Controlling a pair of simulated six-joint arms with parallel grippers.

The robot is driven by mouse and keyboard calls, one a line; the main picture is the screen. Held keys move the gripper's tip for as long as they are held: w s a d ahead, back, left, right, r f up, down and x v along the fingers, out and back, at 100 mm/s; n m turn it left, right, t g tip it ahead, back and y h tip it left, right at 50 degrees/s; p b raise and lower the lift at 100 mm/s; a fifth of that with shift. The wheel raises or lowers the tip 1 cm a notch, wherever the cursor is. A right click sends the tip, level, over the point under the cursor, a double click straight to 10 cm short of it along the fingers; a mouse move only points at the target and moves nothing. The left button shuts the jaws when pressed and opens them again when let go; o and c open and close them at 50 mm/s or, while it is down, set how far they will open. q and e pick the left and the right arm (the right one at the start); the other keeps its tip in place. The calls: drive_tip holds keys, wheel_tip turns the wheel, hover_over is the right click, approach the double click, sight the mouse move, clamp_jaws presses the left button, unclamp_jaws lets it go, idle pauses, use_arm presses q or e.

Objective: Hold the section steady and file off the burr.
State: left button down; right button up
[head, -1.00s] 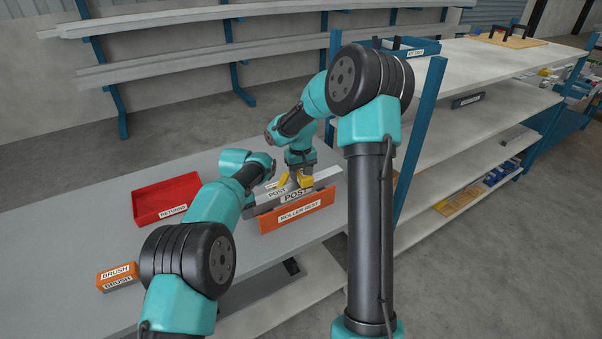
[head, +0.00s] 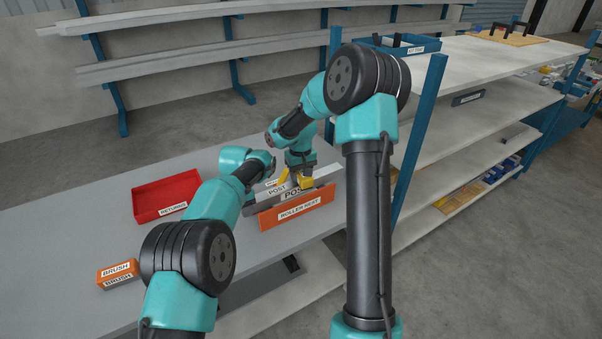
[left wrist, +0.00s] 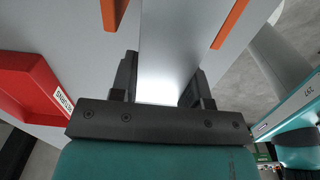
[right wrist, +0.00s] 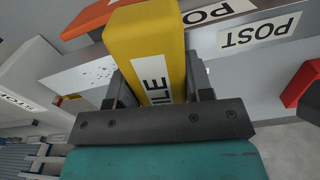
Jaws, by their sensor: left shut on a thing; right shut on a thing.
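The section is a long grey metal bar labelled POST (head: 277,190), lying in the orange roller rest (head: 298,210) on the bench. My left gripper (left wrist: 160,85) is shut on it; the bar runs between its fingers in the left wrist view. In the head view that gripper is mostly hidden by my arm. My right gripper (right wrist: 160,92) is shut on the yellow file (right wrist: 145,45), held over the bar and seeming to touch it. Small dark specks (right wrist: 92,74) show on the bar beside the file; I cannot tell whether these are the burr.
A red returns tray (head: 137,204) sits to the left on the bench. An orange brush block (head: 118,274) lies at the front left. Grey bench is clear between them. A shelf unit with a blue upright (head: 420,130) stands close on the right.

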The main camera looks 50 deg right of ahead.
sight(327, 170)
drive_tip(key=shift+f, duration=0.15)
drive_tip(key=shift+d, duration=0.15)
drive_tip(key=shift+s+d, duration=0.3)
drive_tip(key=shift+d, duration=0.5)
drive_tip(key=shift+s+d, duration=0.3)
drive_tip(key=shift+d, duration=0.45)
drive_tip(key=shift+s+d, duration=0.3)
drive_tip(key=shift+d, duration=0.55)
drive_tip(key=shift+s+d, duration=0.3)
drive_tip(key=shift+d, duration=0.55)
drive_tip(key=shift+d, duration=0.1)
drive_tip(key=shift+s+d, duration=0.3)
drive_tip(key=shift+d, duration=0.5)
drive_tip(key=shift+s+d, duration=0.3)
drive_tip(key=shift+d, duration=0.45)
